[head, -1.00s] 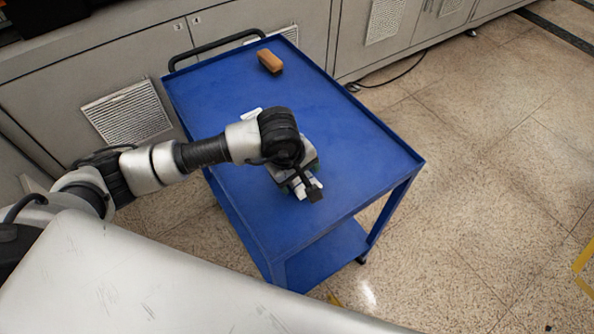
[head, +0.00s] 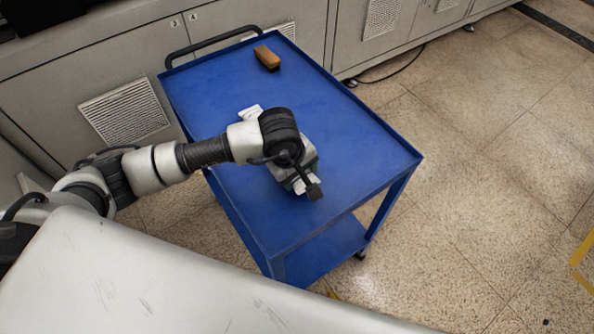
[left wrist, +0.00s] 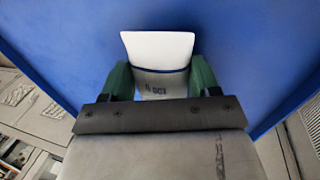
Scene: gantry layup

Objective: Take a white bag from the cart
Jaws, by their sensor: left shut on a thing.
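The blue cart (head: 345,130) stands in front of me. My left gripper (head: 297,183) is low over its near half, pointing down. In the left wrist view, my left gripper's green fingers (left wrist: 160,80) are shut on a white bag (left wrist: 158,48) with dark print on its lower part. The bag's pale end sticks out past the fingers over the blue cart top. In the head view, my wrist hides most of the held bag. A white piece (head: 250,112) shows just behind my wrist; I cannot tell whether it belongs to the same bag. My right gripper is not in view.
A brown block (head: 267,58) lies near the cart's far end, by the black handle (head: 215,42). The cart top has a low raised rim. Grey cabinets (head: 120,60) stand close behind and left. The floor right of the cart is clear.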

